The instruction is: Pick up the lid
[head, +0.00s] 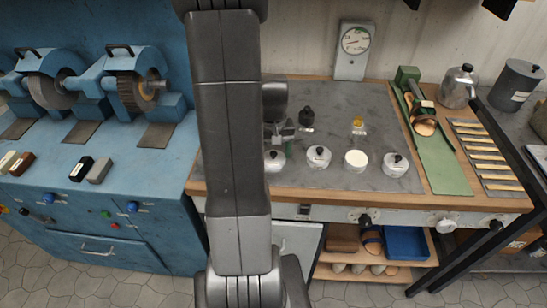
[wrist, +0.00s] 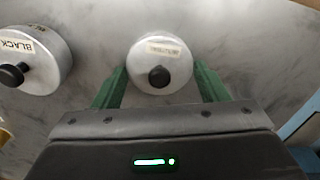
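A round metal tin with a pale lid and black knob (wrist: 158,76) is in the wrist view, with a label on it too blurred to read. It is most likely the tin beside my arm in the head view (head: 275,162). My gripper (wrist: 158,88) is open, its green fingers spread to either side of this tin; I cannot tell whether they touch it. In the head view my gripper (head: 282,136) hangs over the mat, partly hidden by my arm. A second lidded tin, marked BLACK (wrist: 38,55), stands beside it.
A blue grinder bench (head: 120,180) is on the left.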

